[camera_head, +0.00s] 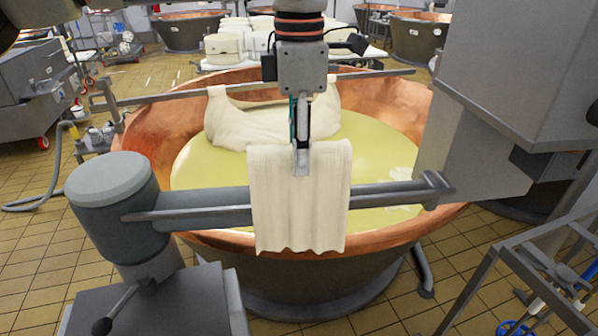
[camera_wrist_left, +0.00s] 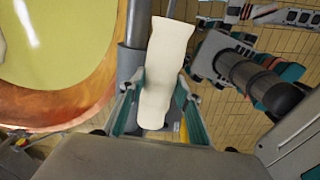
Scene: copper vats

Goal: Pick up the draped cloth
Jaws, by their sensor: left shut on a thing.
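The draped cloth (camera_head: 298,215) is cream and hangs over a grey horizontal bar (camera_head: 200,208) across the front of the copper vat. Its front side hangs down with a wavy lower edge. My left gripper (camera_head: 301,168) comes down from above and is shut on the cloth near its upper edge, in the middle. In the left wrist view, the cloth (camera_wrist_left: 166,65) stands between the teal-edged fingers. The cloth still lies against the bar. My right gripper is not in view.
The copper vat (camera_head: 160,120) holds yellow-green liquid. A second cloth (camera_head: 260,125) hangs like a sling from a rear rod (camera_head: 160,98). A grey motor post (camera_head: 110,200) stands at the left, a metal frame (camera_head: 510,260) at the right. More vats and a table with white blocks stand behind.

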